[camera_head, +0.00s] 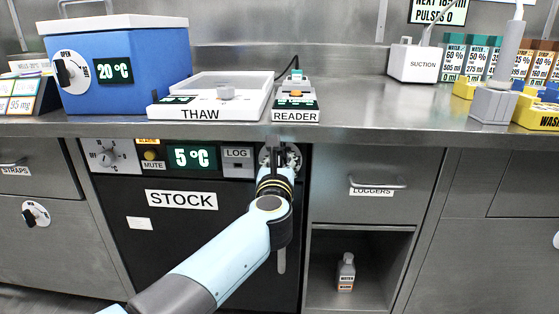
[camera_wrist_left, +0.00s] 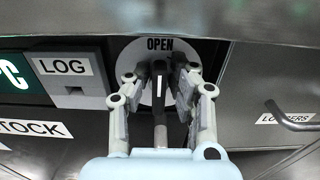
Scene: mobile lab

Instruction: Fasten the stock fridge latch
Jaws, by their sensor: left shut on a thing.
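The stock fridge (camera_head: 170,240) is the black-fronted unit under the counter, with a STOCK label and a 5 °C display. Its latch, a round white dial with a dark handle, sits at the fridge's upper right and is mostly hidden by my arm in the head view. In the left wrist view the dial (camera_wrist_left: 146,58) reads OPEN at the top, and the dark handle (camera_wrist_left: 158,95) stands upright with its white mark below that word. My left gripper (camera_wrist_left: 160,78) is shut on the latch handle, its fingers on both sides. My right gripper is not in view.
The counter edge (camera_head: 400,130) overhangs just above my left gripper. A loggers drawer (camera_head: 360,205) and an open shelf with a water bottle (camera_head: 346,272) are to the right. The reader (camera_head: 295,103) and thaw tray (camera_head: 200,108) stand on the counter above.

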